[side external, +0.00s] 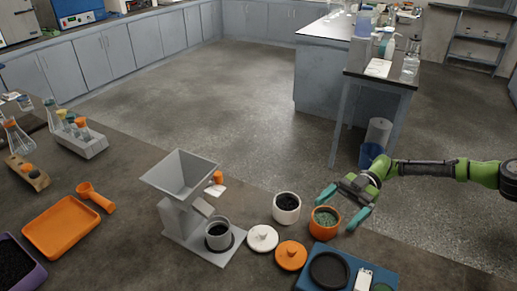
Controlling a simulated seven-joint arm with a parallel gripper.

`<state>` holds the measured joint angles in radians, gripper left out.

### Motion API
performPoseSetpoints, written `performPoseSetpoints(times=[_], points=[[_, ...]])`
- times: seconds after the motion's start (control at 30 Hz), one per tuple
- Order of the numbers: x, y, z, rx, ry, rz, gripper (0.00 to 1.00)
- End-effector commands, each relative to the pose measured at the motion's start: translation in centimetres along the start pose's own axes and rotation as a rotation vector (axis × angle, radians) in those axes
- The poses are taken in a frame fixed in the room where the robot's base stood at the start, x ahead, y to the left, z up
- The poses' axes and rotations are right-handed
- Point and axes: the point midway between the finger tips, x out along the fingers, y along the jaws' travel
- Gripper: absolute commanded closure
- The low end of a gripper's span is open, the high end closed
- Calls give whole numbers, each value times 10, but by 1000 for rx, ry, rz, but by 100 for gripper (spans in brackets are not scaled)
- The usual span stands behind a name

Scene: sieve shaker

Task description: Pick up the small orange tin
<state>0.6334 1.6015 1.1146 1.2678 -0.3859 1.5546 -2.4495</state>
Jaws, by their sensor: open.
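The small orange tin (317,231) stands upright and open on the dark bench, with green-grey granules inside. My gripper (342,206) is open, with two teal fingers pointing left and down toward the tin. The fingers appear at the tin's upper right in the picture, one behind it and one to its right. I cannot tell their exact height or whether they touch the tin. An orange lid (291,256) with a knob lies flat in front of the tin, to its left.
A white tin (286,214) with dark contents stands close left of the orange tin, with a white lid (262,238) nearby. A grey hopper device (181,175) is further left. A blue tray (303,281) lies in front. An orange tray (62,228) and scoop (96,198) are far left.

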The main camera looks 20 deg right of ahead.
Motion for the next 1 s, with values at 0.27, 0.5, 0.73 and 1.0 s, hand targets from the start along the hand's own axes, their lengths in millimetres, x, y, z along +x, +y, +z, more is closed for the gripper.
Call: performPoseSetpoints(times=[0.27, 0.5, 0.73, 1.0], points=[[31, -1, 5, 0, 3, -4, 3], [54, 0, 6, -1, -1, 0, 3], [55, 0, 6, 0, -1, 1, 5], [54, 0, 6, -1, -1, 1, 46]])
